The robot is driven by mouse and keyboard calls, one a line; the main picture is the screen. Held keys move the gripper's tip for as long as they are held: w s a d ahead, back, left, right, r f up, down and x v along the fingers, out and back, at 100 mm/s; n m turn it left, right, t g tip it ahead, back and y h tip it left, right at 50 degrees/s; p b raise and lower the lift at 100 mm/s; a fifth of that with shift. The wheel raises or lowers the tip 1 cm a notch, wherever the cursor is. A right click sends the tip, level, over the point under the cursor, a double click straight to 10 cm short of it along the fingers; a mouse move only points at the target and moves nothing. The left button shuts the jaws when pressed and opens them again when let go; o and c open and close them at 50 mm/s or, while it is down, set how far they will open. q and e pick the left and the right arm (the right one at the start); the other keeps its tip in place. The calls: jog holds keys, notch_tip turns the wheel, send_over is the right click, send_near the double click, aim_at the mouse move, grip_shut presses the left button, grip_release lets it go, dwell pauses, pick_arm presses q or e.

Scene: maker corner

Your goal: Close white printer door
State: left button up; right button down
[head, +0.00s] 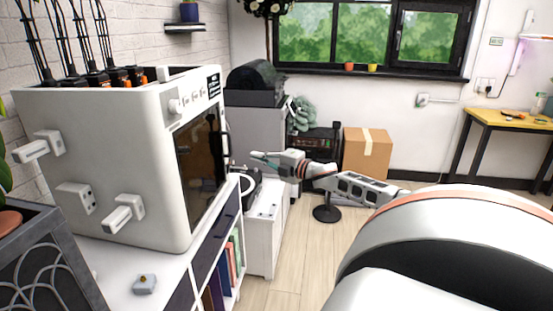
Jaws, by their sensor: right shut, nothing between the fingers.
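The white printer (115,150) stands on a white cabinet at the left. Its door (199,165), a dark glazed panel, is on the side facing right and is seen at a steep angle. A handle shows along the door's right edge. The door looks nearly flush with the body, but I cannot tell whether a small gap is left. My right gripper (257,156) reaches in from the right, shut and empty. In the picture it is to the right of the door's handle edge and apart from it. My left gripper is not in view.
The white cabinet (120,285) has shelves with books below. A small grey object (145,284) lies on its top. Farther back are a cardboard box (367,153) and a yellow-topped table (510,121). The wooden floor (310,255) is clear in the middle.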

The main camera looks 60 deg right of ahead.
jog(key=s+d+p, duration=0.1)
jog(key=s, duration=0.5)
jog(key=shift+d, duration=0.3)
jog(key=s+a+f+m+g, duration=0.1)
jog(key=s+a+f+m, duration=0.25)
jog(key=a+f, duration=0.45)
jog(key=s+a+f+m+g+p, duration=0.15)
jog(key=s+a+f, duration=0.35)
jog(key=f, duration=0.6)
jog(key=s+a+f+m+g, duration=0.2)
jog(key=s+a+f+m, duration=0.1)
jog(key=a+f, duration=0.55)
jog(key=s+a+f+m+g, duration=0.1)
jog(key=s+a, duration=0.3)
jog(key=a, duration=0.6)
jog(key=s+a+f+m+y, duration=0.1)
jog(key=s+a+f+m, duration=0.2)
jog(key=a, duration=0.7)
jog(key=s+a+f+m+g, duration=0.1)
jog(key=s+a, duration=0.4)
jog(key=a, duration=0.5)
jog(key=shift+a+f+m+g+y, duration=0.25)
jog(key=shift+f+m+g+y, duration=0.1)
jog(key=shift+f+m, duration=0.5)
jog(key=shift+f, duration=0.1)
jog(key=shift+d, duration=0.1)
